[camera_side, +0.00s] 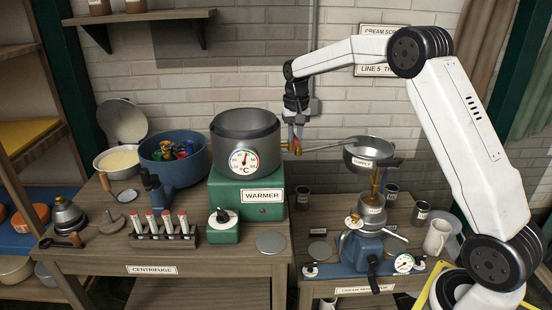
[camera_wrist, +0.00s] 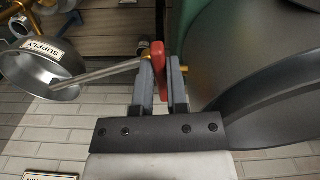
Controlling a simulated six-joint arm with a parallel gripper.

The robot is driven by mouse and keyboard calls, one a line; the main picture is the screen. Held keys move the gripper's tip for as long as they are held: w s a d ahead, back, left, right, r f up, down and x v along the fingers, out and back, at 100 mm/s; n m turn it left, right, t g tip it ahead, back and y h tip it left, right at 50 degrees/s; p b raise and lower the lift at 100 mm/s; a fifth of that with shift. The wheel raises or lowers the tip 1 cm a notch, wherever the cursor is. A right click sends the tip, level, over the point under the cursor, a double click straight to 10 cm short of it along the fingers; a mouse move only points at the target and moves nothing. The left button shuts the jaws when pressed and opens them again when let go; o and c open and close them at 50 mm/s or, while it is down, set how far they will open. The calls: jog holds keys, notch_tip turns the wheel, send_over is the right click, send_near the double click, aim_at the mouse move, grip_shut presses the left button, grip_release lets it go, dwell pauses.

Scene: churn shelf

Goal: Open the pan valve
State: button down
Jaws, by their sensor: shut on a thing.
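The dark pan (camera_side: 232,130) sits on the green warmer (camera_side: 240,190) in the side view. Its brass pan valve (camera_side: 291,147) is on the pan's right side, and a grey spout (camera_side: 330,146) runs from there to the supply bowl (camera_side: 372,153). My gripper (camera_side: 298,122) is above the valve. In the wrist view, my gripper (camera_wrist: 163,80) is shut on the red valve handle (camera_wrist: 159,70), one finger on each side. The pan (camera_wrist: 240,55) fills the right, and the supply bowl (camera_wrist: 40,72) is at left. The valve's inside is hidden.
A blue tub (camera_side: 172,160) and a test-tube rack (camera_side: 165,235) stand left of the warmer. A white jug (camera_side: 436,237) stands at right. The brick wall is close behind.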

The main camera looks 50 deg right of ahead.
jog(key=shift+w+d+n, duration=0.1)
jog(key=shift+d+n, duration=0.85)
jog(key=shift+n, duration=1.8)
jog(key=shift+w+d+n, duration=0.1)
jog(key=shift+d+n, duration=0.9)
jog(key=shift+n, duration=1.8)
jog(key=shift+d+n, duration=0.95)
jog(key=shift+n, duration=1.8)
jog(key=c, duration=0.6)
grip_release()
jog(key=shift+c, duration=0.2)
jog(key=shift+r, duration=0.1)
notch_tip(320, 180, up, 8)
